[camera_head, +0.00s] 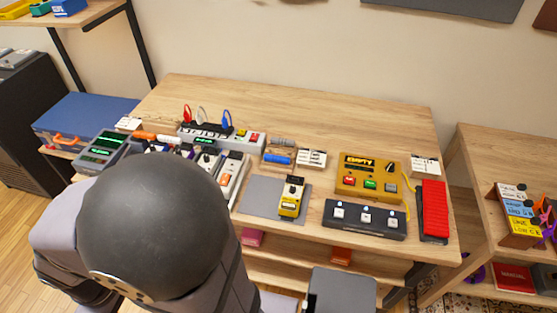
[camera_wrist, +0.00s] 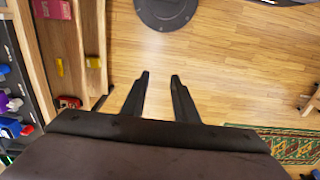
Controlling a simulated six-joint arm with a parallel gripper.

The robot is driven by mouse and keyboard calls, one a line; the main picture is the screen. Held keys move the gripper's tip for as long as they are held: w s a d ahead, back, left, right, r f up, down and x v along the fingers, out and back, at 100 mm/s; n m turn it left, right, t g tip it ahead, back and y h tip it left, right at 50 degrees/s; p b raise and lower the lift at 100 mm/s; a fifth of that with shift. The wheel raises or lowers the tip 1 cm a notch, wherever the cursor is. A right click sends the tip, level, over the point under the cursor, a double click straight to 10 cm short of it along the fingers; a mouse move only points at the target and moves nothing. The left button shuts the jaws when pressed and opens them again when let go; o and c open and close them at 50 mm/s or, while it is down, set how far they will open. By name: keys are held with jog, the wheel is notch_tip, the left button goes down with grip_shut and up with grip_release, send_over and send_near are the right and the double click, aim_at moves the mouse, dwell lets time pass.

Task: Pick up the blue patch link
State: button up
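A blue upright loop, which looks like the blue patch link (camera_head: 227,119), stands in a dark rack (camera_head: 206,132) on top of a grey device towards the back left of the table. A red loop (camera_head: 187,114) and a white loop (camera_head: 202,116) stand in the same rack to its left. My gripper (camera_wrist: 160,77) shows in the wrist view with its two dark fingers apart and nothing between them. It points down over bare wooden floor, away from the blue loop. My arm covers the front left of the table in the head view.
The wooden table (camera_head: 330,105) is clear at the back. Pedals crowd its left side. A yellow pedal (camera_head: 291,197) on a grey mat (camera_head: 260,195), a mustard unit (camera_head: 368,177), a black footswitch (camera_head: 364,219) and a red pedal (camera_head: 433,209) stand to the right. A blue cylinder (camera_head: 278,158) lies mid-table.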

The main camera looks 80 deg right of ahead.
jog(key=o, duration=0.3)
jog(key=shift+o, duration=0.2)
